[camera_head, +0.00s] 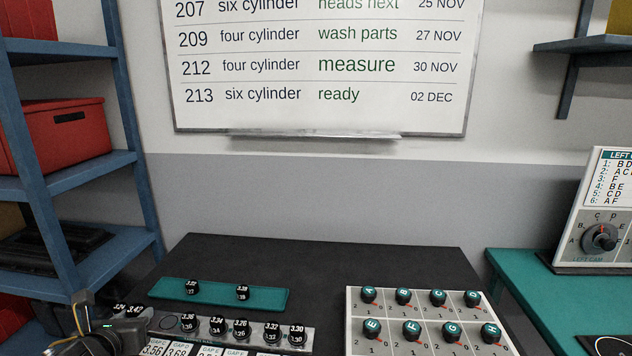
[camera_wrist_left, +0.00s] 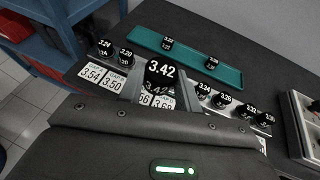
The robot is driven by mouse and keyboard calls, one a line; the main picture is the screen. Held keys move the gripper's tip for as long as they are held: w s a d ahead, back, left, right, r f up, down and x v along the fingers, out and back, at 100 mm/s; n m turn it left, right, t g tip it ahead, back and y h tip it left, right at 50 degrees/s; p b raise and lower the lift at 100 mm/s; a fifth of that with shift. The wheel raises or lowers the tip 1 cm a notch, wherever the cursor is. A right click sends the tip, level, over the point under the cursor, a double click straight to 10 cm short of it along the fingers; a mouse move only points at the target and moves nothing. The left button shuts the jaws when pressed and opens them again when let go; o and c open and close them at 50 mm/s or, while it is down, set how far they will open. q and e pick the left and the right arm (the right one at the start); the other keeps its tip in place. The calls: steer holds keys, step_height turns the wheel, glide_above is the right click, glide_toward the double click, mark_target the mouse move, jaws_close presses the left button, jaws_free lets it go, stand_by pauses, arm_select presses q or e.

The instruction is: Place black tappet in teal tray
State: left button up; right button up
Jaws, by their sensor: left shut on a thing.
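My left gripper (camera_wrist_left: 160,92) is shut on a black tappet (camera_wrist_left: 161,71) marked 3.42, held upright between its fingers in the left wrist view. In the head view the gripper (camera_head: 118,327) is at the lower left, and the held tappet (camera_head: 136,310) shows beside another tappet. The long teal tray (camera_head: 217,294) lies behind the tappet rack (camera_head: 215,334). Two black tappets, one at the left (camera_head: 192,287) and one near the middle (camera_head: 242,292), stand in the tray. The held tappet is in front of the tray, outside it. My right gripper is not in view.
Several black tappets (camera_head: 240,329) stand in the rack, with an empty round spot (camera_head: 168,321) at its left. White gap cards (camera_wrist_left: 107,79) lie in front. A panel of lettered knobs (camera_head: 354,318) is at the right. The tray's right end is clear.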

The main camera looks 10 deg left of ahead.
arm_select(q)
steer(key=w+d+r+m+h, duration=0.1)
steer(key=w+d+r+h, duration=0.1)
steer(key=d, duration=0.8)
steer(key=w+d+r+m+h, duration=0.2)
steer(key=w+d+r, duration=0.3)
steer(key=d, duration=0.4)
steer(key=shift+w+d+r+t, duration=0.15)
steer(key=shift+d+r+t, duration=0.15)
steer(key=shift+d+r, duration=0.05)
